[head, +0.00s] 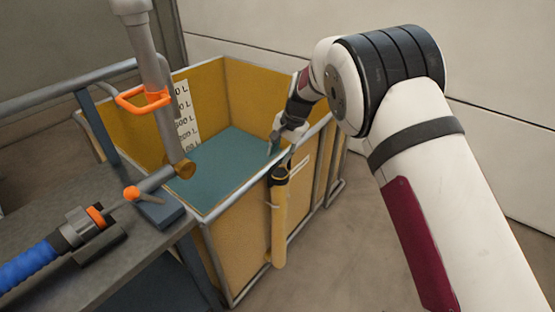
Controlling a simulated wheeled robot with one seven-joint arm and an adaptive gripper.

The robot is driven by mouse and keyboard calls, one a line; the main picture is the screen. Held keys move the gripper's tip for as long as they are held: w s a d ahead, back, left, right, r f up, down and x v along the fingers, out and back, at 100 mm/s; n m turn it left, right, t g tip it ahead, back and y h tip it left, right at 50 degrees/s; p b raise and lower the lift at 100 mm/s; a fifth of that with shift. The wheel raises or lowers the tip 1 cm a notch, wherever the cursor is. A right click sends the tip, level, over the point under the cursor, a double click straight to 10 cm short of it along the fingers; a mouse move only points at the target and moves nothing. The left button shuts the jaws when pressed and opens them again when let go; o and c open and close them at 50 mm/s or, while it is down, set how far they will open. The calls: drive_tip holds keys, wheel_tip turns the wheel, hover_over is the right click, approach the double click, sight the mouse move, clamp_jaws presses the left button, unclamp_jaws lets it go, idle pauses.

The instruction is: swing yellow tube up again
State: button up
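My gripper (274,143) is small in the head view, just above the rim and a little above the tube's black end. It appears apart from the tube. The fingers are too small to tell whether they are open or shut.
The tank holds a flat teal surface (222,168) and a white litre scale (185,115). A grey pipe with an orange handle (143,98) stands at the left. A blue hose (27,266) with a coupling lies on the grey bench (85,287). Floor right of the tank is clear.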

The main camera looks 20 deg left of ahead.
drive_tip(key=v, duration=0.7)
drive_tip(key=shift+r, duration=0.3)
drive_tip(key=s+d+r+n, duration=0.1)
drive_tip(key=s+d+r, duration=0.75)
drive_tip(key=d, duration=0.45)
drive_tip(key=s+d+r+n, duration=0.1)
drive_tip(key=s+d+r, duration=0.7)
drive_tip(key=d+r, duration=0.3)
drive_tip(key=s+d+f+h, duration=0.15)
drive_tip(key=s+d, duration=0.35)
drive_tip(key=s, duration=0.5)
drive_tip(key=s+d+f+n+h, duration=0.1)
drive_tip(key=s+d+f, duration=0.1)
drive_tip(key=s+d, duration=0.5)
drive_tip(key=s+d+f+h, duration=0.15)
drive_tip(key=s+d, duration=0.25)
drive_tip(key=s, duration=0.8)
wheel_tip(320, 180, up, 18)
drive_tip(key=t+p, duration=0.3)
drive_tip(key=p, duration=1.3)
drive_tip(key=shift+w+a+n+y, duration=0.25)
drive_tip(key=shift+a+n+y, duration=0.05)
